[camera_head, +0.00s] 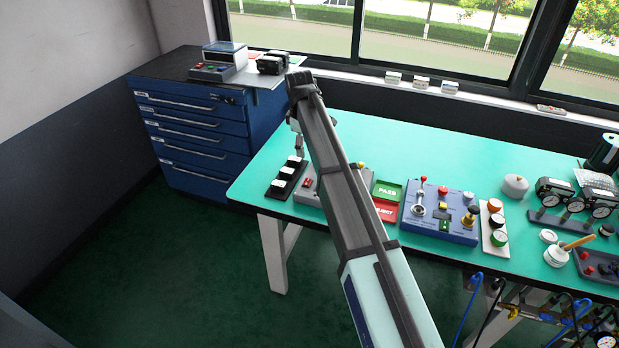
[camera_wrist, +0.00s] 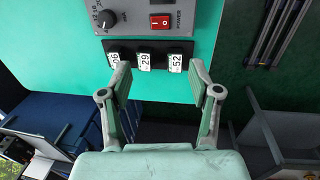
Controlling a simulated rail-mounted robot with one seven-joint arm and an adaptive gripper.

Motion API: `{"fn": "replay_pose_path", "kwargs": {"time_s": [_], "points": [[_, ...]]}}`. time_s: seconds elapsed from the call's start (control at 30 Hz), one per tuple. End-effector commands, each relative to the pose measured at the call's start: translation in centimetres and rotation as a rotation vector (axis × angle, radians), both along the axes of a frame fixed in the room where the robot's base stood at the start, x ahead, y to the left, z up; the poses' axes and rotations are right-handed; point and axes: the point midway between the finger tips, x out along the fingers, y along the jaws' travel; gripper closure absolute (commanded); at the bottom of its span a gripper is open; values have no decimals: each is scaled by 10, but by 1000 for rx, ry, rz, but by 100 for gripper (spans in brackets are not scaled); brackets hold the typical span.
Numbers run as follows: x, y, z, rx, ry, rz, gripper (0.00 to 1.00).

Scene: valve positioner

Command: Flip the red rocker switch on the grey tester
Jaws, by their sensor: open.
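The grey tester (camera_wrist: 128,22) is at the top of the wrist view, with a black dial and the red rocker switch (camera_wrist: 166,21), marked I and O, beside the word POWER. In the head view the tester (camera_head: 304,198) is on the green bench, partly hidden behind my arm, and its red switch (camera_head: 308,183) shows at its left. My gripper (camera_wrist: 159,77) is open and empty, its fingertips apart and short of the tester in the wrist view. In the head view my gripper (camera_head: 297,140) shows only partly, hanging beyond the tester above the bench.
A black strip with white number tags (camera_wrist: 147,57) lies along the tester's edge, between the fingertips in the wrist view. Right of my arm are a green PASS tray (camera_head: 388,191), a red tray (camera_head: 385,210) and a blue panel (camera_head: 440,213).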

Motion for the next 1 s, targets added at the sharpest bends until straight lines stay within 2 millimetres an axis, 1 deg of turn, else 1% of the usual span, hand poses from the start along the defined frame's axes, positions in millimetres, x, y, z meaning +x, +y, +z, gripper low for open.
{"fn": "replay_pose_path", "kwargs": {"time_s": [0.17, 0.7, 0.83, 1.0], "points": [[3, -1, -25, 0, 2, -2, 38], [17, -5, -128, 0, 1, -4, 38], [20, -5, -145, 1, 1, -5, 38], [22, -6, -159, 1, 0, -5, 38]]}}
